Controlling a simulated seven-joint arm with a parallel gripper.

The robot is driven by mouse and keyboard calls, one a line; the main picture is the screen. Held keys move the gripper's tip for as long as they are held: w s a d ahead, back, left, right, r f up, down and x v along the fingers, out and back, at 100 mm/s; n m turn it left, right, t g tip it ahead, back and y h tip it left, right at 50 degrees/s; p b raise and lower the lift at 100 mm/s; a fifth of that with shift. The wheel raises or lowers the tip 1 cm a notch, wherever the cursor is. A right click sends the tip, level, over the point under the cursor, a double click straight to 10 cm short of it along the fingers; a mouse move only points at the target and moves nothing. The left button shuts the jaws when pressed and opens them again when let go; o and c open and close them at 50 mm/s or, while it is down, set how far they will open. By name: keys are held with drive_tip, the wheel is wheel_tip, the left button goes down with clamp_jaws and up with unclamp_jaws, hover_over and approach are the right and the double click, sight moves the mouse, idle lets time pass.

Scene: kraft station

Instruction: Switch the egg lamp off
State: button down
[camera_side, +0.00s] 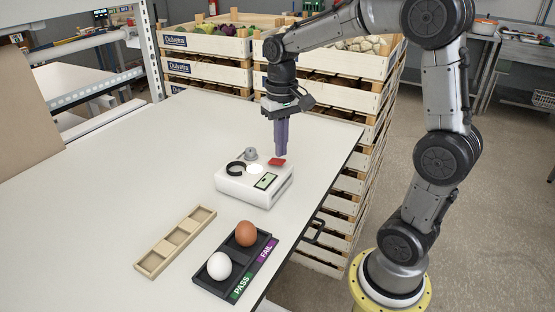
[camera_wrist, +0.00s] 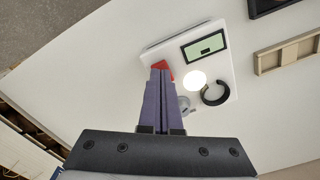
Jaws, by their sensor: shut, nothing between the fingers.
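The egg lamp (camera_side: 244,188) is a white box on the table; it also shows in the wrist view (camera_wrist: 226,88). Its round window (camera_wrist: 195,80) glows bright white. A red switch (camera_side: 277,162) sits on its top near the far right corner; it also shows in the wrist view (camera_wrist: 160,65). My gripper (camera_side: 281,152) points down with purple fingers shut and empty. In the wrist view its fingertips (camera_wrist: 160,73) partly cover the red switch. They are at or just above it; I cannot tell whether they touch.
The lamp carries a black ring (camera_side: 235,169), a grey knob (camera_side: 251,154) and a green display (camera_side: 265,181). A black tray (camera_side: 228,289) holds a white egg (camera_side: 219,266) and a brown egg (camera_side: 246,234). An empty wooden tray (camera_side: 152,263) lies beside it. Wooden crates (camera_side: 205,73) stand behind the table.

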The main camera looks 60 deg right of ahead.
sight(280, 161)
drive_tip(key=shift+f, duration=1)
idle(0.4)
drive_tip(key=shift+r, duration=3.55)
drive_tip(key=shift+a+r, duration=0.15)
drive_tip(key=shift+a, duration=0.05)
drive_tip(key=s+a+r+n+t, duration=0.2)
drive_tip(key=s+a+n+t, duration=0.2)
drive_tip(key=s+a, duration=0.6)
drive_tip(key=s+f+n+t, duration=0.1)
drive_tip(key=s+f+n, duration=0.1)
drive_tip(key=s+f, duration=0.3)
drive_tip(key=shift+d+t, duration=0.3)
drive_tip(key=shift+d, duration=0.1)
